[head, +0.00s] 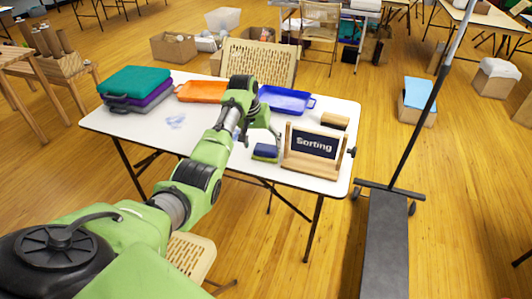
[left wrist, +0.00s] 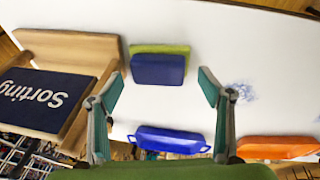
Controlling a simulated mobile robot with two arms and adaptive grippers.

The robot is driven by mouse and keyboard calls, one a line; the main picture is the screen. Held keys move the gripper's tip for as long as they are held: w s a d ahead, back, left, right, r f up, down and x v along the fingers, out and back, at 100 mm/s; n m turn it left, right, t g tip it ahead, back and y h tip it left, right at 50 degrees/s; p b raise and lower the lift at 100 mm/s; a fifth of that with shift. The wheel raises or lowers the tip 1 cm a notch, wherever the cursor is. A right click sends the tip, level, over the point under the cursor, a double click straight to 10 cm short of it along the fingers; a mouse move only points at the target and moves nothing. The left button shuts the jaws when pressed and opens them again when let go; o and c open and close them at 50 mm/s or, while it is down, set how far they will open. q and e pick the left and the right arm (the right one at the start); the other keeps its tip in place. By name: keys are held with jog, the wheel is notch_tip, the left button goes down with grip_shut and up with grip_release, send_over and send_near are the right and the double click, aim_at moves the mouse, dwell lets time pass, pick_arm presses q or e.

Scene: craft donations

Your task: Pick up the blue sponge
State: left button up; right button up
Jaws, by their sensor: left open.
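The blue sponge (head: 265,151), dark blue with a green layer showing along one edge, lies on the white table (head: 190,149), just left of the Sorting sign. It also shows in the left wrist view (left wrist: 158,69). My left gripper (head: 259,136) is open and empty above the sponge. In the left wrist view the fingertips of my left gripper (left wrist: 161,76) appear on either side of the sponge, with gaps between. My right gripper is in neither view.
The wooden Sorting sign (head: 313,145) stands close right of the sponge. A wooden block (head: 335,121) is behind it. Behind are a blue tray (head: 287,101) and an orange tray (head: 202,92).

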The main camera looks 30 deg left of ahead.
aim_at(264, 148)
pick_arm(q)
jog(key=x, duration=0.3)
jog(key=shift+w+a+f, duration=0.15)
jog(key=shift+w, duration=0.1)
jog(key=shift+w+f+b, duration=0.1)
jog(key=shift+f+b, duration=0.2)
jog(key=shift+f, duration=0.1)
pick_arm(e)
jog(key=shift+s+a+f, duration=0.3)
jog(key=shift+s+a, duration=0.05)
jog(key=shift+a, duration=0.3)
pick_arm(q)
jog(key=c, duration=0.8)
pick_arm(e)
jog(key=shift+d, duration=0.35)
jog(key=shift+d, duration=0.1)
pick_arm(q)
jog(key=shift+r, duration=0.15)
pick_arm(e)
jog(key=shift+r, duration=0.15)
